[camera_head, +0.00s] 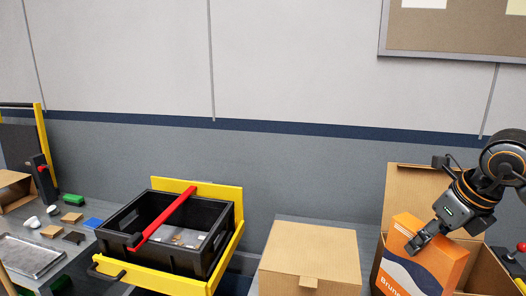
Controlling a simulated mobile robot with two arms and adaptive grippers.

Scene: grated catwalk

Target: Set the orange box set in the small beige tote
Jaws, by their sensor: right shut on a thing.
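The orange box (425,268), with a white and dark blue wave and partly cut-off lettering, is at the lower right. My right gripper (420,243) comes in from the right and is shut on its upper part. The box is tilted and sits partly inside an open brown cardboard box (408,190), whose back flap stands up. I cannot tell whether its hidden lower end touches the carton floor. No small beige tote can be made out. My left gripper is out of view.
A closed cardboard box (310,255) stands left of the open one. A black crate (165,255) with a red bar sits in a yellow frame (222,196). The left bench holds a metal tray (30,256), a green block (72,200) and small parts. A wall (300,155) stands behind.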

